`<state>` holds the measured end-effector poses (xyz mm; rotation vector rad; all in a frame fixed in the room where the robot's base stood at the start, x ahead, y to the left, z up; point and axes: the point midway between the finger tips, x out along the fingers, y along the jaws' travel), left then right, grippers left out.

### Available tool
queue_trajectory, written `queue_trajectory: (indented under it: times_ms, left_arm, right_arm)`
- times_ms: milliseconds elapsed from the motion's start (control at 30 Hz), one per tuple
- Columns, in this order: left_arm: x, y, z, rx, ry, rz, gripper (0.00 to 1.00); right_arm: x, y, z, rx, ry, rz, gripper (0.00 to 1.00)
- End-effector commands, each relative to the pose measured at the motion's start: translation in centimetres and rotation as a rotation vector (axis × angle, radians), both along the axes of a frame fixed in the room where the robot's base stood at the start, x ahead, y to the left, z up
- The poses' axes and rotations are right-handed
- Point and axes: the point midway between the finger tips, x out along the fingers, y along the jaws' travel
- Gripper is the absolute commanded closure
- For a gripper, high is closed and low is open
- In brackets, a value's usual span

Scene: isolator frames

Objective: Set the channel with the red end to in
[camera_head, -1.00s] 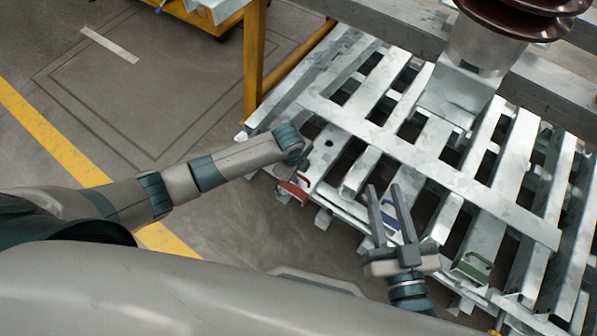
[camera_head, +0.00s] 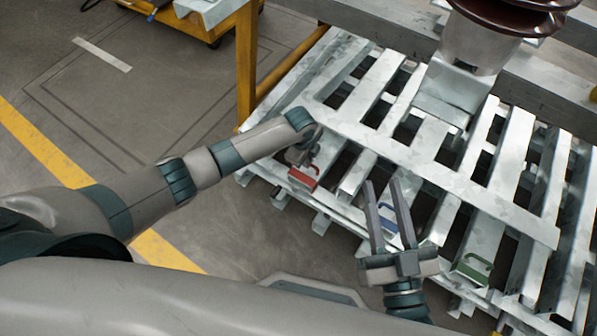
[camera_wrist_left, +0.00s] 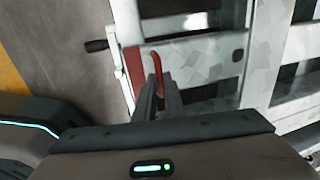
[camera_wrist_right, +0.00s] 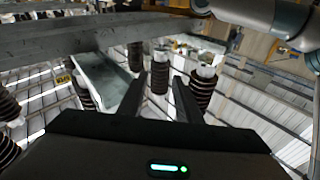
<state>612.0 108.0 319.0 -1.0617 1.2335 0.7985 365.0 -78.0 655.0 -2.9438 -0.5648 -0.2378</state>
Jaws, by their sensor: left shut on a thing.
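The red end (camera_head: 303,180) of a grey metal channel shows at the near left edge of the slatted frame in the head view. In the left wrist view, the red end plate (camera_wrist_left: 133,68) carries a raised red handle (camera_wrist_left: 157,66). My left gripper (camera_head: 307,158) is at this end, with its fingers (camera_wrist_left: 159,92) shut on the handle. The arm partly hides the channel behind the plate. My right gripper (camera_head: 382,183) is open and empty, above the frame's near edge, close to the blue end; its fingers also stand apart in the right wrist view (camera_wrist_right: 162,82).
A blue end (camera_head: 388,219) and a green end (camera_head: 472,266) are farther right along the same edge. A brown ribbed insulator (camera_head: 510,15) stands on the frame.

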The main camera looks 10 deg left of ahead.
Motion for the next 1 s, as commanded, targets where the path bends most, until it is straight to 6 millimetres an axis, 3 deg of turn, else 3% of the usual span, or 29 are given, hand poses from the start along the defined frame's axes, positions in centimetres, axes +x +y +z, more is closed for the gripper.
queue_trajectory:
  times_ms: [100,433,500,533,1000]
  left_arm:
    - [1.19,-0.41,0.00,-0.001,-0.004,0.000,1.00]
    - [1.55,-0.52,0.22,-0.002,-0.008,-0.001,1.00]
    - [1.60,-0.53,0.26,-0.002,-0.010,-0.001,0.77]
    - [1.58,-0.52,0.25,-0.002,-0.009,-0.001,0.72]
    - [1.16,-0.41,0.44,0.000,0.000,-0.001,0.72]
  right_arm:
    - [-0.33,0.09,0.82,0.017,-0.049,-0.001,0.69]
    - [-0.40,0.07,1.21,0.021,-0.063,-0.002,0.69]
    - [-0.40,0.07,1.21,0.021,-0.063,-0.002,0.69]
    - [-0.40,0.07,1.21,0.021,-0.063,-0.002,0.69]
    - [-0.29,0.11,1.04,0.017,-0.046,0.000,0.69]
